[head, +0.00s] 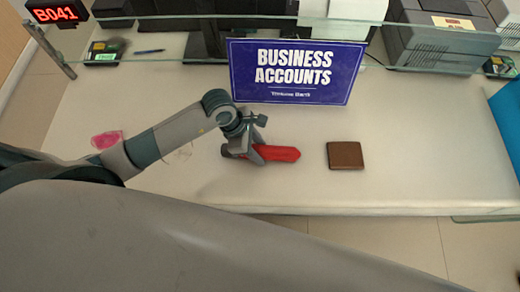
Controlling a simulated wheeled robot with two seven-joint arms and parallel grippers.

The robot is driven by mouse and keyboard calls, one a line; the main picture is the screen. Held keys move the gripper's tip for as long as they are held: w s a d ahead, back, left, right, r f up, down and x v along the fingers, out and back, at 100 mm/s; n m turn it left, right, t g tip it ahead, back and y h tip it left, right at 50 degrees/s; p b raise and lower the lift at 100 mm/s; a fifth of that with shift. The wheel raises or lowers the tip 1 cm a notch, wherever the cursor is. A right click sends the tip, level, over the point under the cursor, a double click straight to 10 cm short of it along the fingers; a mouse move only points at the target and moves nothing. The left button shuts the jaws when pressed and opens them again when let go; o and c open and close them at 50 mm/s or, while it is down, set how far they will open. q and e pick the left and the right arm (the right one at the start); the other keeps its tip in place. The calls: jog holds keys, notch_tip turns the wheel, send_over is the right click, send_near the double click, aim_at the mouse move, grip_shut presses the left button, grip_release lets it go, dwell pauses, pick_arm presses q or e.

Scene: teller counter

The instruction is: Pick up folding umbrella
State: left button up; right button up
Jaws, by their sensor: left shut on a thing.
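A red folding umbrella (277,153) with a pointed right end is on or just above the pale counter (400,130), near its front edge. Whether it touches the counter I cannot tell. My left gripper (254,148) is shut on the umbrella near its left part, reaching in from the left. The jaws hide some of the umbrella there. My right gripper is not in view.
A brown wallet (345,155) lies to the right of the umbrella. A blue "Business Accounts" sign (296,72) stands behind it. A pink item (107,139) lies at the left. Behind the glass panel are a grey machine (440,45) and a pen (149,51).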

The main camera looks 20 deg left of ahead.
aim_at(266, 150)
pick_arm(q)
jog(key=shift+r, duration=0.1)
jog(key=shift+w+r+b, duration=0.1)
jog(key=shift+r+b, duration=0.45)
jog(key=shift+r, duration=0.25)
jog(key=shift+d+r+b, duration=0.2)
jog(key=shift+r+b, duration=0.15)
jog(key=shift+r, duration=0.3)
jog(key=shift+d+r+b, duration=0.15)
jog(key=shift+r+b, duration=0.15)
jog(key=shift+r, duration=0.3)
jog(key=s+d+r+b, duration=0.3)
jog(key=d+r, duration=0.3)
jog(key=d, duration=0.4)
jog(key=shift+d+r, duration=0.3)
jog(key=shift+r, duration=0.1)
